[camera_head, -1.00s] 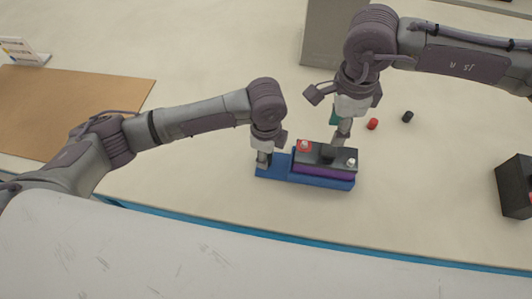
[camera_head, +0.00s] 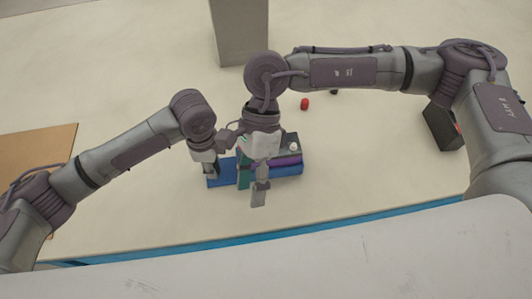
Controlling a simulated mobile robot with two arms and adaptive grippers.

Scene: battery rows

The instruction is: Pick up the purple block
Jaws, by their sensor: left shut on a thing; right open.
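The purple block (camera_head: 288,161) has a black top with a white terminal (camera_head: 293,147). It lies on a blue tray (camera_head: 225,182), and my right gripper hides its left part. My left gripper (camera_head: 210,171) is shut at the tray's left end, apparently on the tray; the contact is partly hidden. My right gripper (camera_head: 252,185) is open, with its fingers pointing down in front of the block's left part. A teal part shows by its left finger; I cannot tell what it is. I see nothing between the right fingers.
A small red cap (camera_head: 304,104) lies behind the tray, with a dark one (camera_head: 334,91) partly behind my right arm. A grey box (camera_head: 240,30) stands at the back. A black box (camera_head: 441,127) is at right, a brown board (camera_head: 40,155) at left. The table front is clear.

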